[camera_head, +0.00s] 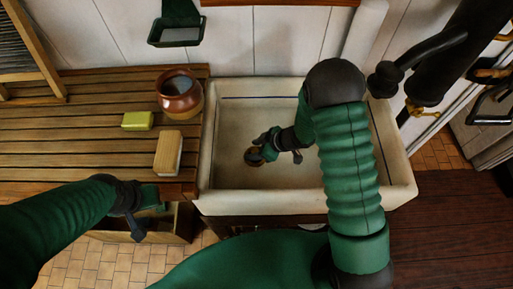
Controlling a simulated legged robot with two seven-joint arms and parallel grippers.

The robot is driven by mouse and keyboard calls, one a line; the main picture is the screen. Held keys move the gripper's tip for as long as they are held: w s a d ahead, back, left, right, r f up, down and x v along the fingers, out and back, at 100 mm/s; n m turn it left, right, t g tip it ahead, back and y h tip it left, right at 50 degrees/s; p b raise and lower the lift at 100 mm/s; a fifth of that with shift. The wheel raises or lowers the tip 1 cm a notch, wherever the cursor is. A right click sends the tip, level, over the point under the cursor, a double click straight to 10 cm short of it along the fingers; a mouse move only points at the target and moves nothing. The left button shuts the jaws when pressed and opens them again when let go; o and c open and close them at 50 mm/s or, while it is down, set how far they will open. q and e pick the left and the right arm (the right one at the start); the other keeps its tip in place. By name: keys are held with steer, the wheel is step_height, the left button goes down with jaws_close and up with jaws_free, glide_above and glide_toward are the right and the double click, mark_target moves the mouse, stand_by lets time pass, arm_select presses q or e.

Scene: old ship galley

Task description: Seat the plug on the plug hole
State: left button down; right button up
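The sink (400,178) is a pale, worn basin in the middle of the head view. My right arm reaches down into it from the right. My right gripper (262,150) is low in the basin, close to its floor. A small round brass-coloured piece (253,158) shows at its fingertips. I cannot tell whether this is the plug or the plug hole, nor whether the fingers grip it. My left gripper (150,202) is by the front edge of the wooden counter, left of the sink. Its fingers are too unclear to judge.
On the slatted counter (70,135) stand a brown pot (180,94), a green block (137,121) and a brush-like wooden block (168,153). A dark green soap holder (180,35) hangs on the wall. A dark pump-like fixture (425,55) stands right of the sink.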

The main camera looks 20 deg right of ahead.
steer(key=shift+a+r, duration=0.1)
steer(key=shift+a, duration=0.5)
steer(key=shift+s+r, duration=0.1)
steer(key=shift+r, duration=0.1)
arm_select(q)
steer(key=r+p, duration=0.1)
steer(key=a+r+p, duration=0.1)
steer(key=r+p, duration=0.1)
steer(key=shift+a, duration=0.2)
arm_select(e)
steer(key=v, duration=1.6)
